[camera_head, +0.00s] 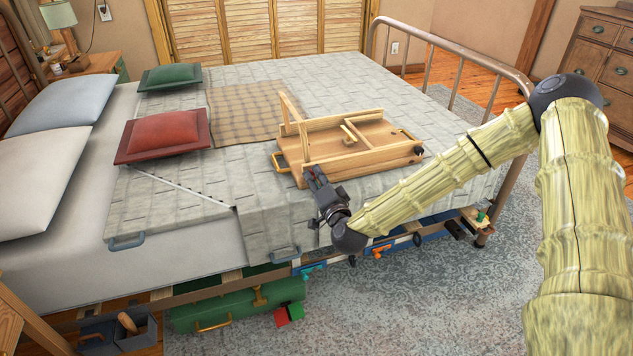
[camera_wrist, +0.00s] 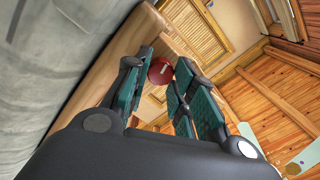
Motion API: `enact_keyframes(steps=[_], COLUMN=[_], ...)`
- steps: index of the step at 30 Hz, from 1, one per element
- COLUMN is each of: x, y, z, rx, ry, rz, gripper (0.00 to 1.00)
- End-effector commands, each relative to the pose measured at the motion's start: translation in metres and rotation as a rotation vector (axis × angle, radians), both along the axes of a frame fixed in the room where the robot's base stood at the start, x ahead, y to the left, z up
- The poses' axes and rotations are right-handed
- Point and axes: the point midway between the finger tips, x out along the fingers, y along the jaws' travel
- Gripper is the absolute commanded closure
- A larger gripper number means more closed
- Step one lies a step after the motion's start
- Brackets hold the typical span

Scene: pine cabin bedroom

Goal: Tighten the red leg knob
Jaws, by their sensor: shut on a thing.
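A wooden folding tray table (camera_head: 375,152) lies on the bed with its underside up and some leg parts raised. The red leg knob (camera_wrist: 160,71) shows in the wrist view as a round red disc between the teal finger pads of my gripper (camera_wrist: 166,76). My gripper is shut on it, beside the tray's wooden side (camera_wrist: 100,65). In the head view my gripper (camera_head: 315,178) reaches the near left corner of the tray, and the knob is hidden there behind the fingers.
The grey quilt (camera_head: 262,205) leaves free room left of the tray. A red cushion (camera_head: 163,132) and a green cushion (camera_head: 170,75) lie farther left. The metal bed rail (camera_head: 455,50) stands at the right. A green case (camera_head: 235,305) lies under the bed.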

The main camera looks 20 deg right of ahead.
Motion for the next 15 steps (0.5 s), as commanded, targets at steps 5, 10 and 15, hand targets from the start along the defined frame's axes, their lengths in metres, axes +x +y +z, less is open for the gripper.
enact_keyframes(steps=[5,10,15], x=[0.0002,0.0001,0.0], y=[-0.0007,-0.0008,-0.0006], z=[-0.0013,-0.0011,-0.0008], rx=[0.107,0.176,0.212], ry=[0.005,0.009,0.01], rz=[-0.001,-0.001,-0.001], gripper=[0.99,0.99,0.99])
